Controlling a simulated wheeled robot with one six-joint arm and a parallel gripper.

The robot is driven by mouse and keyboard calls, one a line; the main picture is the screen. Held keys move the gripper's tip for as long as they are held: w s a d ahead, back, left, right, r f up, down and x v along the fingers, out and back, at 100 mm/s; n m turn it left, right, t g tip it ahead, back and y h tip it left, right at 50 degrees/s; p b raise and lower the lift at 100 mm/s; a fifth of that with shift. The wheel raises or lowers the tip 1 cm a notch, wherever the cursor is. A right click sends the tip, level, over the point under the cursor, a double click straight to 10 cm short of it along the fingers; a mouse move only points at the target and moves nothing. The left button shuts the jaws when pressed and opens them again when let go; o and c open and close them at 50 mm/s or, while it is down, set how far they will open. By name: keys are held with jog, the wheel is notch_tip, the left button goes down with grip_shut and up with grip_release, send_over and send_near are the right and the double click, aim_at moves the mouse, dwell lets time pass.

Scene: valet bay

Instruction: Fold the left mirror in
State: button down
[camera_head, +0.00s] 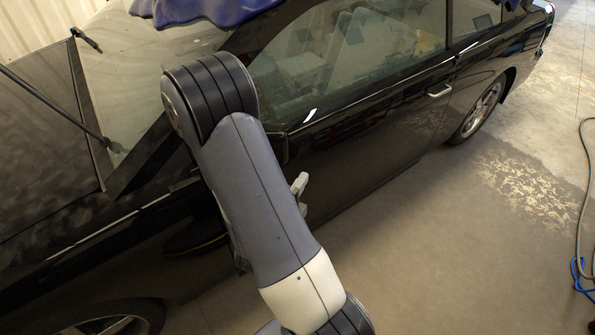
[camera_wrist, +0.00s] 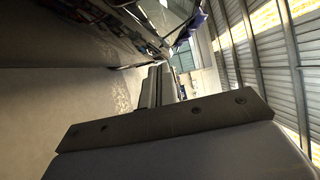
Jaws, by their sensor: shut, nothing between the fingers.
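The black car (camera_head: 370,155) fills most of the head view, its side facing me. A dark rounded shape (camera_head: 192,238) sticks out low beside my arm and looks like the left mirror's housing. My arm covers part of it, so I cannot tell its fold angle. My gripper (camera_wrist: 159,76) shows in the wrist view with its two grey fingers together and nothing between them. The fingers point along the car's dark side, which is at the upper left there. I see no clear contact with the mirror. In the head view my arm mostly hides the gripper.
A blue cloth (camera_head: 205,8) lies over the car's roof. A wiper (camera_head: 60,108) crosses the windshield area. A grey hose (camera_head: 584,180) and a blue cable (camera_head: 577,275) lie on the floor at the right. The floor (camera_head: 430,260) beside the car is clear. A corrugated wall (camera_wrist: 285,75) stands at the right in the wrist view.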

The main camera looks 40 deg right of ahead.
jog(key=shift+s+a, duration=0.35)
jog(key=shift+s, duration=0.2)
jog(key=shift+s+a, duration=0.35)
jog(key=shift+s, duration=0.2)
jog(key=shift+w, duration=0.1)
